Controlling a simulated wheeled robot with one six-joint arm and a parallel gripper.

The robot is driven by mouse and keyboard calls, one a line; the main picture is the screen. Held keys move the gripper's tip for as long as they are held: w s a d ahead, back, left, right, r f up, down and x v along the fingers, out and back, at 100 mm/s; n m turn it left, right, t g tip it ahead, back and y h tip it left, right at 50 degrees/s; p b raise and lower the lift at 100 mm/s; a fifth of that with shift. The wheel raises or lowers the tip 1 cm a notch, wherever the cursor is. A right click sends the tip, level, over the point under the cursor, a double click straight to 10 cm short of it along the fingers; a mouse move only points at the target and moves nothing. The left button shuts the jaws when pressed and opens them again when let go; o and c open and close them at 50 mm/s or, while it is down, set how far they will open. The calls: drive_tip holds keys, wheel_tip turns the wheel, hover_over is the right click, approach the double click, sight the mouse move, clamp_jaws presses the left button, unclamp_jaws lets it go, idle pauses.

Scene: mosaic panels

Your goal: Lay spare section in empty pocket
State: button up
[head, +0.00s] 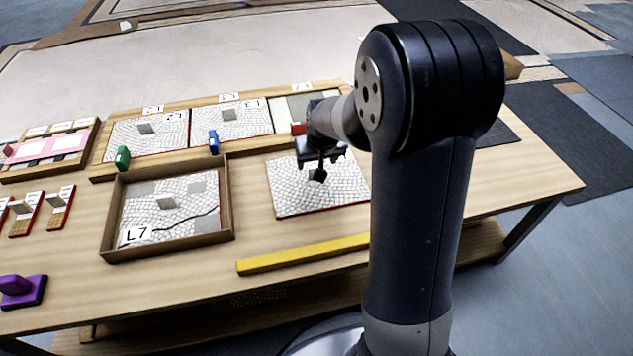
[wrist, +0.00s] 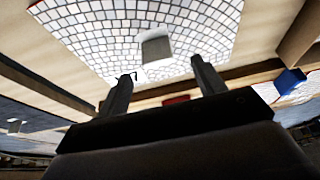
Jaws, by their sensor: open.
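A white mosaic section (head: 300,198) with a red edge lies flat on the table in front of the back rack, clear of the tray. It fills much of the wrist view (wrist: 100,28), with a grey square block (wrist: 157,48) on it. My gripper (head: 318,172) is over this section, and its fingers (wrist: 162,82) are apart with nothing between them. In the rack, the right-hand pocket (head: 298,108) shows a grey and pale bare floor, partly hidden by my arm. Another section (head: 188,218), marked L7 and crossed by a dark line, lies in the wooden tray (head: 230,205).
Two mosaic sections (head: 160,138) (head: 245,118) sit in the rack. A blue clamp-like piece (head: 213,142), a green one (head: 122,158) and a red one (head: 298,128) stand along its front. A yellow bar (head: 300,254) lies near the front edge. A purple block (head: 22,290) is at front left.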

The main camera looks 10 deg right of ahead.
drive_tip(key=b+x, duration=0.2)
drive_tip(key=x, duration=0.3)
drive_tip(key=shift+d+f, duration=0.1)
drive_tip(key=shift+f, duration=0.25)
drive_tip(key=shift+r, duration=0.1)
drive_tip(key=shift+c, duration=0.4)
clamp_jaws()
